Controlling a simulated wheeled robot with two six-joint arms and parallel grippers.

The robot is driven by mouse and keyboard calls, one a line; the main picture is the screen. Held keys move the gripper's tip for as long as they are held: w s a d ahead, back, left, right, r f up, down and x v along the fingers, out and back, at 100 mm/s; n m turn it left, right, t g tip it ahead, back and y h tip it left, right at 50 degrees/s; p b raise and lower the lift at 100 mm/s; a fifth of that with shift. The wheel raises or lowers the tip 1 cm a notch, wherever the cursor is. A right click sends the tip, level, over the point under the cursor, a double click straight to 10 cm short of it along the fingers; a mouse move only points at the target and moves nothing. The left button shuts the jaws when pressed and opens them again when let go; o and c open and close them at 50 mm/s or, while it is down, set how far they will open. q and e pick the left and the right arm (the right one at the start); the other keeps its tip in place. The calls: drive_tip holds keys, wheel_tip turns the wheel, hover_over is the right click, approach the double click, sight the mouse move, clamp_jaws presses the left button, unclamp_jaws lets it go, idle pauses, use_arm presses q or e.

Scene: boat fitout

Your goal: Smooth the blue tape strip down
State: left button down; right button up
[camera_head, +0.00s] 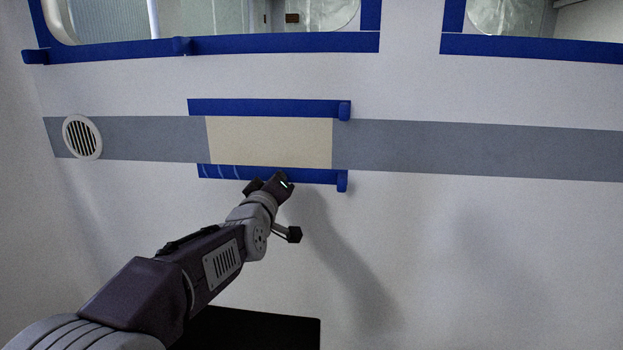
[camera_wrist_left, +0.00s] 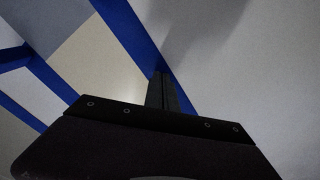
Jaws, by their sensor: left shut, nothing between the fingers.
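The lower blue tape strip (camera_head: 315,177) runs along the bottom edge of a beige panel (camera_head: 269,141) on the white wall. Pale wrinkle lines show in its left part, and its right end sticks up in a small tab. My left gripper (camera_head: 280,180) is at the middle of this strip, shut and empty. In the left wrist view the shut fingers (camera_wrist_left: 162,90) lie over the strip (camera_wrist_left: 127,27); whether they touch it I cannot tell. An upper blue tape strip (camera_head: 262,107) runs along the panel's top edge. My right gripper is out of view.
A grey band (camera_head: 450,148) crosses the wall on both sides of the panel. A round vent (camera_head: 82,137) is at the left. Blue tape (camera_head: 280,43) edges the windows above. A dark flat thing (camera_head: 255,328) is below. The wall right of the gripper is clear.

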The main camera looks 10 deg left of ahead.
sight(269, 173)
use_arm(q)
drive_tip(key=shift+w+a+r+b, duration=0.1)
drive_tip(key=shift+a+r+b, duration=0.1)
drive_tip(key=shift+a+b, duration=1)
drive_tip(key=shift+a, duration=0.3)
drive_tip(key=shift+s+f, duration=0.2)
drive_tip(key=shift+d, duration=0.1)
